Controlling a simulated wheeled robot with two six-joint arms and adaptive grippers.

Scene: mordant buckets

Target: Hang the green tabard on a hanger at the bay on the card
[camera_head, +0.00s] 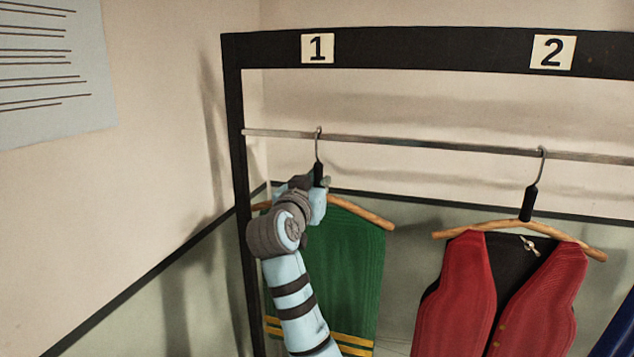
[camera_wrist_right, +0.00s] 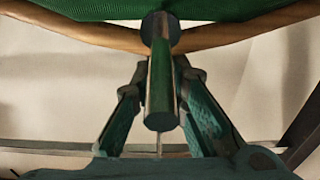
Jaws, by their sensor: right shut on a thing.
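The green tabard (camera_head: 353,265) with yellow stripes near its hem hangs on a wooden hanger (camera_head: 362,213) below the plate numbered 1 (camera_head: 317,48). The hanger's metal hook reaches the rail (camera_head: 420,144) and appears to be over it. My right gripper (camera_head: 319,184) is shut on the hanger's dark neck grip (camera_wrist_right: 160,85), seen between the fingers in the wrist view. The wrist view also shows the tabard (camera_wrist_right: 90,9) and the wooden bar (camera_wrist_right: 70,32). My right arm hides part of the tabard. My left gripper is out of view.
A red vest (camera_head: 459,300) hangs on another hanger below plate 2 (camera_head: 552,52). A blue garment (camera_head: 618,332) shows at the right edge. The black rack post (camera_head: 238,200) stands left of the tabard. A lined sheet (camera_head: 50,70) is on the left wall.

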